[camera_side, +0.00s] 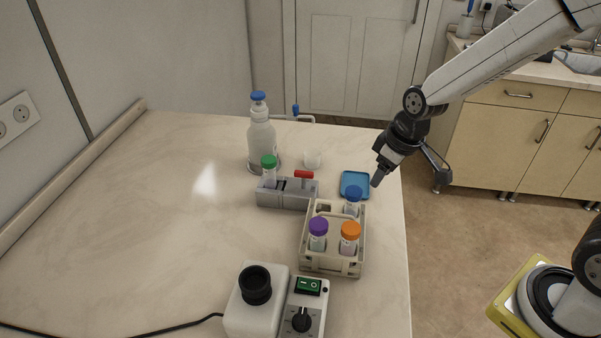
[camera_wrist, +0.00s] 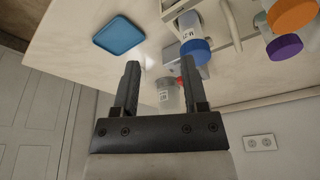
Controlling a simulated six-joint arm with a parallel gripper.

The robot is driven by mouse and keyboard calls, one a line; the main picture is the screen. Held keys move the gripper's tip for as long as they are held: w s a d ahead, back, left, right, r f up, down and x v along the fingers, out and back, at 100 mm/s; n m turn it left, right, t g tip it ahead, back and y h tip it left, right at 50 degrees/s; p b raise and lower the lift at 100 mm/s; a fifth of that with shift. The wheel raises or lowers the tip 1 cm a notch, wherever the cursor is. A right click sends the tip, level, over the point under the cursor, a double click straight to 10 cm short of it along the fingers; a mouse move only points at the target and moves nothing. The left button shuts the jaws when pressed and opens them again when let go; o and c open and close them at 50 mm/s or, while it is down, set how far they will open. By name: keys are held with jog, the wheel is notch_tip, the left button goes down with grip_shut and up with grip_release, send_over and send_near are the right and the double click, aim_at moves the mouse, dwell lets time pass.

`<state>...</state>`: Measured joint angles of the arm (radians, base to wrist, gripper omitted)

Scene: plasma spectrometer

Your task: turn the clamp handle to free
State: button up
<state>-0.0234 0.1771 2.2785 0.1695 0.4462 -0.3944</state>
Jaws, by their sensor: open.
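The clamp handle (camera_side: 304,174) is a short red bar on top of the grey clamp block (camera_side: 289,194), near the block's right end. A green-capped tube (camera_side: 269,168) stands at the block's left end. In the wrist view a small bit of red (camera_wrist: 180,81) shows behind the right finger; most of it is hidden. My gripper (camera_side: 377,181) is open and empty, above the table's right side by the blue tray, to the right of the handle and apart from it. Its two dark fingers (camera_wrist: 160,64) point into the wrist view.
A rack (camera_side: 333,267) with blue-, purple- and orange-capped tubes stands in front of the clamp block. The blue tray (camera_side: 355,185) lies to the block's right. A blue-topped bottle (camera_side: 261,140) and a small white cup (camera_side: 312,159) stand behind.

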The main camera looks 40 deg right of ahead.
aim_at(305, 172)
jog(key=w+a+n+y, duration=0.1)
jog(key=w+a+n, duration=0.1)
jog(key=w, duration=0.4)
jog(key=w+a+r+n+y, duration=0.1)
jog(key=w+a+n, duration=0.2)
jog(key=w, duration=0.4)
jog(key=shift+a+r+n, duration=0.25)
jog(key=shift+a+n, duration=0.05)
jog(key=shift+n, duration=0.1)
jog(key=shift+w+f, duration=0.1)
jog(key=shift+x, duration=3.8)
jog(key=shift+w+a, duration=0.1)
grip_shut()
